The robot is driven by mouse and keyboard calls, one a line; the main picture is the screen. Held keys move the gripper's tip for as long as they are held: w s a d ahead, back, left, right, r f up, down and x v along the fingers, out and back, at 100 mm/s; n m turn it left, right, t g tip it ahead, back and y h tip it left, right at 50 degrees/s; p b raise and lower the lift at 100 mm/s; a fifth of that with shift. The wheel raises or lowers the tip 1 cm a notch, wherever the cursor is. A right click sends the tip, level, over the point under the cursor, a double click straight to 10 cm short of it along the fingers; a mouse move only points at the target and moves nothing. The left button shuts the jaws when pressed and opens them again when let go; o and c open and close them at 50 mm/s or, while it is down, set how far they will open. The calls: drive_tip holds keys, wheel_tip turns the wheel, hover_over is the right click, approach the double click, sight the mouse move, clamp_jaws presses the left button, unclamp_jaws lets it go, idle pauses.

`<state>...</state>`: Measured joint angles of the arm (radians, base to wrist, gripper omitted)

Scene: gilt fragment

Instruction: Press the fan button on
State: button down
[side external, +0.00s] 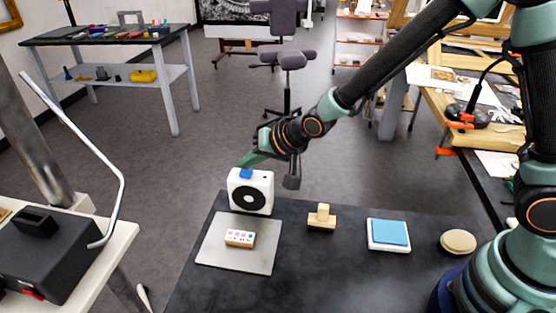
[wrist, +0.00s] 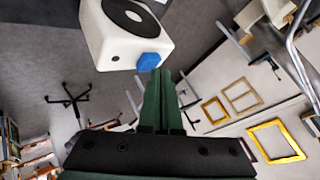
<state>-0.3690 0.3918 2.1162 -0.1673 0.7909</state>
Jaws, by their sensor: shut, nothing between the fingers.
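The fan (side external: 250,198) is a white box with a round black grille, standing at the back left of the dark table. A blue button (side external: 246,173) sits on its top. My gripper (side external: 243,162) is shut and empty, its green fingertips just above the button in the side view. In the wrist view, the fan (wrist: 118,45) is at the top and the blue button (wrist: 149,61) lies right by my fingertips (wrist: 160,73). I cannot tell whether they touch. I cannot tell whether the button is pressed in.
A grey plate (side external: 212,240) bearing a small white block with coloured dots (side external: 240,238) lies in front of the fan. To the right are a wooden block (side external: 321,218), a blue-topped white pad (side external: 389,234) and a round beige disc (side external: 458,242). The table's front is clear.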

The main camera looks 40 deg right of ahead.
sight(249, 173)
drive_tip(key=shift+f, duration=0.35)
idle(0.3)
drive_tip(key=shift+r, duration=0.6)
drive_tip(key=shift+r, duration=3)
